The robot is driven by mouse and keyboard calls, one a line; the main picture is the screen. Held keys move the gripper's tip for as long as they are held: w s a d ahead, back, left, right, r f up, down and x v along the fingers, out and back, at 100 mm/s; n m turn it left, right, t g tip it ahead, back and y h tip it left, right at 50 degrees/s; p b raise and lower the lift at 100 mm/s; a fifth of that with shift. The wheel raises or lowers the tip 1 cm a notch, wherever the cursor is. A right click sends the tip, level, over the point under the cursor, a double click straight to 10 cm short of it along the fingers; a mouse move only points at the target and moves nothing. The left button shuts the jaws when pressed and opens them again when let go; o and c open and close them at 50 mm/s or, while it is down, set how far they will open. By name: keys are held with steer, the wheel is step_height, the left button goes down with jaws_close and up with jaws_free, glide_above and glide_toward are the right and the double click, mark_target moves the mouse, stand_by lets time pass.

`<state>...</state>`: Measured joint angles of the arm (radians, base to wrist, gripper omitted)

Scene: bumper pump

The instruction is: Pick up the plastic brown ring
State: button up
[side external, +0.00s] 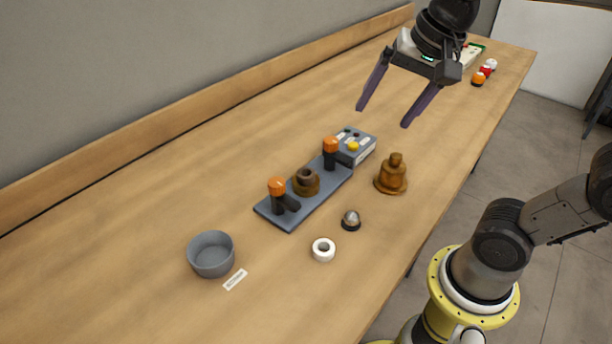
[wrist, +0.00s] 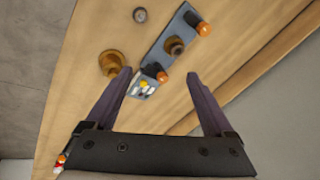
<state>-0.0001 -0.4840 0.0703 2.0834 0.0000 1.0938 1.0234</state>
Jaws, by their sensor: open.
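A brown ring-like part (side external: 306,182) with a dark centre sits on a blue-grey base plate (side external: 285,222), between two orange-capped clamps (side external: 277,186) (side external: 330,146). It also shows in the wrist view (wrist: 175,47). A taller brown stepped part (side external: 391,176) with a flange and a knob stands upright on the table to the right of the plate; it is at left in the wrist view (wrist: 111,63). My gripper (side external: 383,116) is open and empty, high above the table, beyond the plate and apart from both brown parts.
A control box (side external: 356,147) with a yellow button adjoins the plate's far end. A metal dome (side external: 351,220), a white ring (side external: 323,250), a grey bowl (side external: 211,254) and a label (side external: 235,279) lie nearer. Small coloured items (side external: 484,73) stand at the far end. A wooden ledge runs along the wall.

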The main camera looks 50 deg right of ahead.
steer(key=w+m+g, duration=0.1)
steer(key=w+m, duration=0.3)
steer(key=w, duration=0.3)
steer(key=m+g, duration=0.2)
steer(key=g, duration=0.1)
glide_toward(305, 169)
steer(key=f, duration=0.1)
steer(key=a+f, duration=0.1)
steer(key=shift+s+f, duration=0.3)
steer(key=shift+s, duration=0.1)
steer(key=shift+a+f, duration=0.15)
steer(key=shift+f, duration=3)
jaws_close()
steer(key=shift+r, duration=0.15)
